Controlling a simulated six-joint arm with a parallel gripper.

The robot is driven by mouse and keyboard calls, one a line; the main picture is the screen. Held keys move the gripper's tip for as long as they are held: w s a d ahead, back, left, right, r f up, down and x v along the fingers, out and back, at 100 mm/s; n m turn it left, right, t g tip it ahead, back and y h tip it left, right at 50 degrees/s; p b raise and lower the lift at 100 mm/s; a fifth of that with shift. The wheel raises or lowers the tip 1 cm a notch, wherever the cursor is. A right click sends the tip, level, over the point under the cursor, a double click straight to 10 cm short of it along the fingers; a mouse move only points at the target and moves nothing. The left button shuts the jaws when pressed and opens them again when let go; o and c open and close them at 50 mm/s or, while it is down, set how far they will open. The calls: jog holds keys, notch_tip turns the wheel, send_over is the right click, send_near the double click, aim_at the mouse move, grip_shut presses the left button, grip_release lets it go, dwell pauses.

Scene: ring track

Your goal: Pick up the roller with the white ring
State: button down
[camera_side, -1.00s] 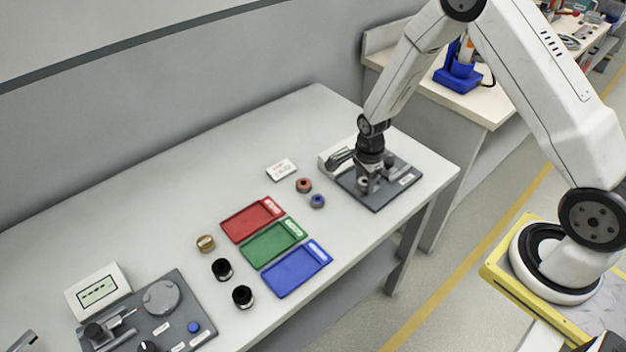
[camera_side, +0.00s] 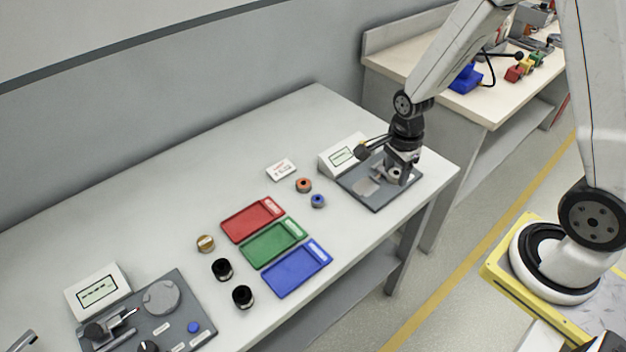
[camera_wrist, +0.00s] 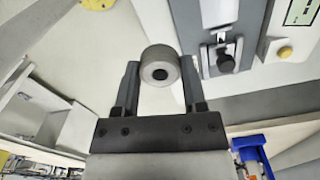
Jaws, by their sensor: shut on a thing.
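The gap between roller and plate is hard to judge.
A display box (camera_side: 343,153) stands at the plate's back. A red-topped roller (camera_side: 303,185) and a blue-topped roller (camera_side: 317,201) stand left of it. Red (camera_side: 238,227), green (camera_side: 262,249) and blue (camera_side: 285,277) trays lie further left, near two black rollers (camera_side: 222,269) (camera_side: 242,297).

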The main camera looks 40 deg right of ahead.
jog(key=shift+s+a+r, duration=0.1)
jog(key=shift+s+r, duration=0.3)
jog(key=shift+s, duration=0.5)
jog(key=shift+s+a+r, duration=0.1)
jog(key=shift+s+r, duration=0.25)
jog(key=shift+s, duration=0.5)
jog(key=shift+s+a+r, duration=0.1)
jog(key=shift+s+r, duration=0.3)
jog(key=shift+s, duration=0.5)
